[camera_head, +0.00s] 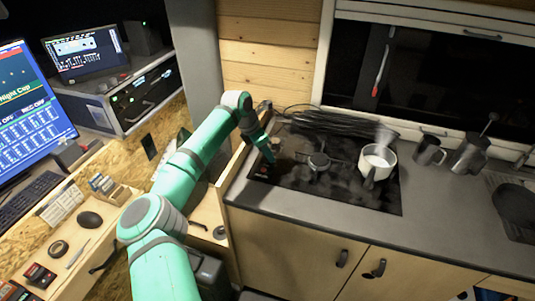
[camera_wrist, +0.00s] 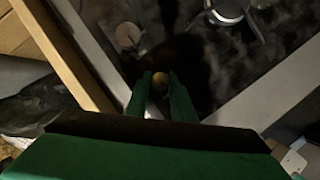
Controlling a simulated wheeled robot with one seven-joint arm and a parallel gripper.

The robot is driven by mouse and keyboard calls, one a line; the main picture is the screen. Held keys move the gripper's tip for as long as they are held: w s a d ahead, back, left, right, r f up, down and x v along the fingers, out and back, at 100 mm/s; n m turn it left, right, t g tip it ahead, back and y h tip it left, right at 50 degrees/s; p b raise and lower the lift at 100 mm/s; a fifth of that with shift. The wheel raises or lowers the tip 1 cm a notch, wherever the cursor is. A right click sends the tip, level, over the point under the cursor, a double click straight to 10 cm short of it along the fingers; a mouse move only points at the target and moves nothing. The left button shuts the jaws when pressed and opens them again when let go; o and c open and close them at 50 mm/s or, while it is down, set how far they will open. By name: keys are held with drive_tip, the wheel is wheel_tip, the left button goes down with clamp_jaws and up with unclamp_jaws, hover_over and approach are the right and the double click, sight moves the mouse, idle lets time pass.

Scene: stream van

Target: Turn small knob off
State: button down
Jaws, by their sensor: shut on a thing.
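The small knob (camera_wrist: 160,82) shows in the wrist view as a brownish round cap on the dark cooktop. My gripper (camera_wrist: 161,88) has its two green fingers on either side of the knob and is shut on it. In the head view my gripper (camera_head: 269,157) is low at the left front part of the black cooktop (camera_head: 345,192). There the knob is hard to make out behind the fingers. I cannot tell the knob's turned angle.
A steaming white pot (camera_head: 385,159) stands on the cooktop's right side. A burner (camera_head: 318,161) is in the middle. Dark cables (camera_head: 335,120) lie behind. Metal mugs (camera_head: 430,150) stand on the counter to the right. A wooden edge (camera_wrist: 73,62) runs along the left.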

drive_tip(key=shift+w+a+m+g, duration=0.1)
drive_tip(key=shift+m+g, duration=0.35)
drive_tip(key=shift+m, duration=0.65)
drive_tip(key=shift+a+m+g, duration=0.1)
drive_tip(key=shift+m+g, duration=0.35)
drive_tip(key=shift+m, duration=0.65)
drive_tip(key=c, duration=1.5)
unclamp_jaws()
drive_tip(key=shift+d, duration=0.1)
drive_tip(key=shift+h, duration=0.3)
drive_tip(key=shift+a+r, duration=0.2)
drive_tip(key=shift+r, duration=0.05)
drive_tip(key=v, duration=1)
drive_tip(key=shift+d+r, duration=0.1)
drive_tip(key=shift+d, duration=0.1)
